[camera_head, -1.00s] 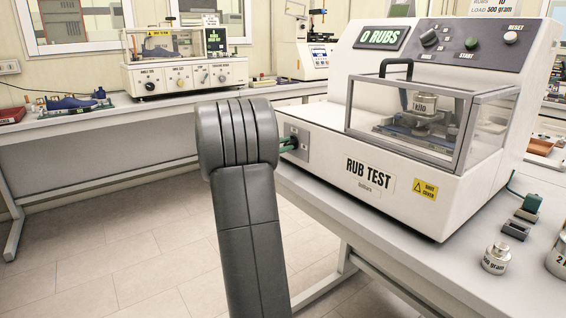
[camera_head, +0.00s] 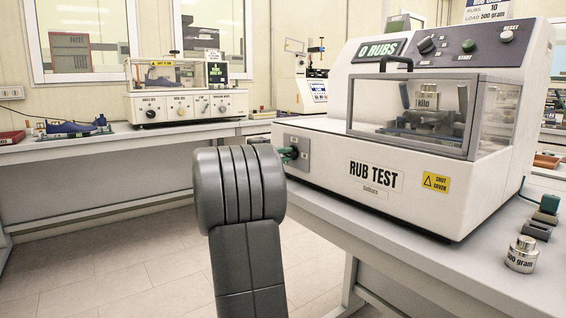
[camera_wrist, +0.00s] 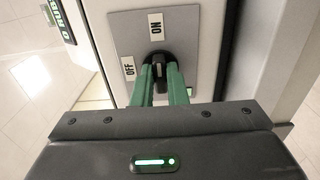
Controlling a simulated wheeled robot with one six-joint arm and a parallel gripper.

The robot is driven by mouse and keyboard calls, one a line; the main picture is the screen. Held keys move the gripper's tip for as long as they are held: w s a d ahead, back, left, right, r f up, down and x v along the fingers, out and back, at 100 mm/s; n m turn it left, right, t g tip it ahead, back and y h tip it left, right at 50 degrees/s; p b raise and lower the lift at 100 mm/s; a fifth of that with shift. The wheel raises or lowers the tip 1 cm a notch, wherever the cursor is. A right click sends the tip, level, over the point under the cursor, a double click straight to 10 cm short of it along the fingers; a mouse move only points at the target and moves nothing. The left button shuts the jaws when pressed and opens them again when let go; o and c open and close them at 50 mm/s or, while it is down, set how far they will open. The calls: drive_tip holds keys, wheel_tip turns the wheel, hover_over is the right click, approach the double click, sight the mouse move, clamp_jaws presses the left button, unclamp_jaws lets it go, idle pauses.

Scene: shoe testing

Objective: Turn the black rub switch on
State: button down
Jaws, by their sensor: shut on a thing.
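The black rub switch (camera_wrist: 158,72) is a knob on a grey plate (camera_wrist: 190,45) at the side of the white RUB TEST machine (camera_head: 320,165). In the wrist view the ON label (camera_wrist: 156,26) is above the knob and the OFF label (camera_wrist: 128,68) is to its left. The knob's light mark appears to face up, towards ON. My gripper (camera_wrist: 160,78) has its green fingers on both sides of the knob, shut on it. In the head view my gripper (camera_head: 290,153) meets the plate at the machine's left, partly hidden by my arm.
The clear cover (camera_head: 430,110) encloses the rubbing stage. The display (camera_head: 382,48) reads 0 RUBS. A 500 gram weight (camera_head: 521,254) and small blocks (camera_head: 543,215) are on the table at right. Another tester (camera_head: 186,105) stands on the back bench. Floor between is clear.

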drive_tip(key=shift+f, duration=0.1)
idle(0.3)
drive_tip(key=c, duration=1.4)
unclamp_jaws()
drive_tip(key=shift+c, duration=0.2)
drive_tip(key=shift+a, duration=0.1)
drive_tip(key=p+v, duration=0.2)
drive_tip(key=v, duration=1.1)
drive_tip(key=shift+s+a, duration=0.3)
drive_tip(key=shift+d, duration=0.1)
